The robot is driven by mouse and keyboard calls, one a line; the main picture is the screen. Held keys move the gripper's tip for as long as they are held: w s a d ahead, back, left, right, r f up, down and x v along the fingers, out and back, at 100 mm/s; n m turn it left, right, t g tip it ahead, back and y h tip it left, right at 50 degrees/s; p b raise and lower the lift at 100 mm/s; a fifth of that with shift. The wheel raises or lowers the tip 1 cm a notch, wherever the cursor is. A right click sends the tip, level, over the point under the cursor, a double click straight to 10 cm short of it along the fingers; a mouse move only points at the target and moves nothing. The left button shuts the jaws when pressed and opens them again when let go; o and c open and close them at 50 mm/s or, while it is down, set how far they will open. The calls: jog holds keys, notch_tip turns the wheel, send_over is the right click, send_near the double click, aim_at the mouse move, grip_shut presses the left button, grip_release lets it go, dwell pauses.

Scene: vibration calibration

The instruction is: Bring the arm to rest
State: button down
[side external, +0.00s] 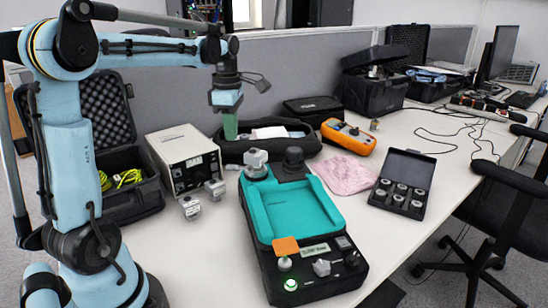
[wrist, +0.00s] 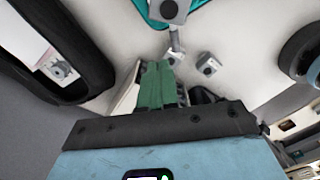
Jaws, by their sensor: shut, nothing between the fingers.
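My gripper (side external: 230,128) hangs from my light-blue arm, fingers down, above the back part of the table (side external: 190,245). Its green fingers are shut and empty; they also show in the wrist view (wrist: 157,84), pressed side by side. The black calibration unit with a teal tray (side external: 297,207) stands on the table, in front and to the right of the gripper. A grey sensor block (side external: 256,163) sits at the unit's back left corner. The gripper appears clear of everything around it.
A white meter box (side external: 184,158) and two small sensor blocks (side external: 190,207) stand left of the unit. A black soft case (side external: 266,140) lies behind. A pink cloth (side external: 344,175), orange multimeter (side external: 348,136) and open sensor case (side external: 401,185) lie right. The front left table is bare.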

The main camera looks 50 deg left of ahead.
jog(key=s+d+f+m+t, duration=0.1)
jog(key=s+d+m+t, duration=0.1)
jog(key=d+m, duration=0.4)
jog(key=s+d+f+m+t, duration=0.1)
jog(key=s+d+m+t, duration=0.1)
jog(key=d+m, duration=0.4)
jog(key=s+d+f+m+t, duration=0.1)
jog(key=d+m, duration=0.5)
jog(key=m, duration=0.7)
jog(key=shift+s+d+f+t, duration=0.3)
jog(key=shift+s+t, duration=0.2)
jog(key=shift+t, duration=0.3)
jog(key=shift+s+d+f+m+t, duration=0.15)
jog(key=shift+d+m, duration=0.1)
jog(key=shift+m, duration=0.25)
jog(key=shift+s+d+f+m+t, duration=0.1)
jog(key=shift+d+m+t, duration=0.1)
jog(key=shift+m, duration=0.3)
